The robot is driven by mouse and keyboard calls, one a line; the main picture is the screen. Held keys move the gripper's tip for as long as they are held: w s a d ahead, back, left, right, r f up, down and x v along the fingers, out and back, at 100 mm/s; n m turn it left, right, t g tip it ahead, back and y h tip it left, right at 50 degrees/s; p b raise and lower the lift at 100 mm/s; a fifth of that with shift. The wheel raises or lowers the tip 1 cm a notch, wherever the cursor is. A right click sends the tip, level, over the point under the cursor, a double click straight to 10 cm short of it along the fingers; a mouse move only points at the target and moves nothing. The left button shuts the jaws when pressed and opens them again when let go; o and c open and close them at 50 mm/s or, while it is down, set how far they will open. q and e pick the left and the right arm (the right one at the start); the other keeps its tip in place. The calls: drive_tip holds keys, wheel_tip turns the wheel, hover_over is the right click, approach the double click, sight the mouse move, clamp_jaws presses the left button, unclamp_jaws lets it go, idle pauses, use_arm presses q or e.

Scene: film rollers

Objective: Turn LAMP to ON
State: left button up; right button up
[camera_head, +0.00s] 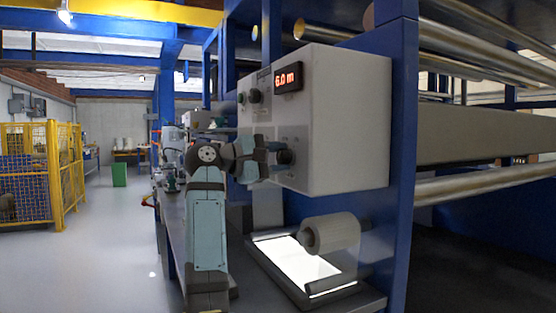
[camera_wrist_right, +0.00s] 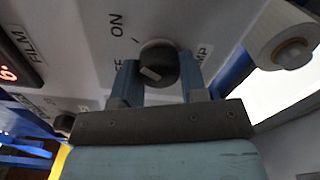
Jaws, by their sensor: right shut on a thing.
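The LAMP knob (camera_wrist_right: 158,62) is dark and round with a pale mark on its face, on a light grey control box (camera_head: 345,120). In the right wrist view the ON label (camera_wrist_right: 117,22) is above left of the knob; the OFF and LAMP labels are partly hidden by the fingers. The pale mark lies on the knob's lower left, nearer the OFF label than ON. My right gripper (camera_head: 279,156) is shut on the knob, one finger on each side; it also shows in the right wrist view (camera_wrist_right: 158,76). My left gripper is not in view.
A bright white panel (camera_head: 300,262) lies below the box, with a pale roll (camera_head: 334,233) above it. A red display (camera_head: 287,79) reads 6.0 m. A blue post (camera_head: 401,160) stands beside the box. Open floor (camera_head: 110,240) lies at left, by a yellow cage (camera_head: 55,170).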

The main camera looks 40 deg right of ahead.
drive_tip(key=o, duration=0.9)
use_arm(q)
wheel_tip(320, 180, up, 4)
drive_tip(key=p, duration=0.1)
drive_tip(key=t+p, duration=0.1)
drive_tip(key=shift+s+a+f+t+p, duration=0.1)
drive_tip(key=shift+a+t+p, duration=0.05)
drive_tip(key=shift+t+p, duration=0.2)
use_arm(e)
drive_tip(key=v, duration=1.3)
drive_tip(key=shift+w+a, duration=0.1)
drive_tip(key=shift+a, duration=0.25)
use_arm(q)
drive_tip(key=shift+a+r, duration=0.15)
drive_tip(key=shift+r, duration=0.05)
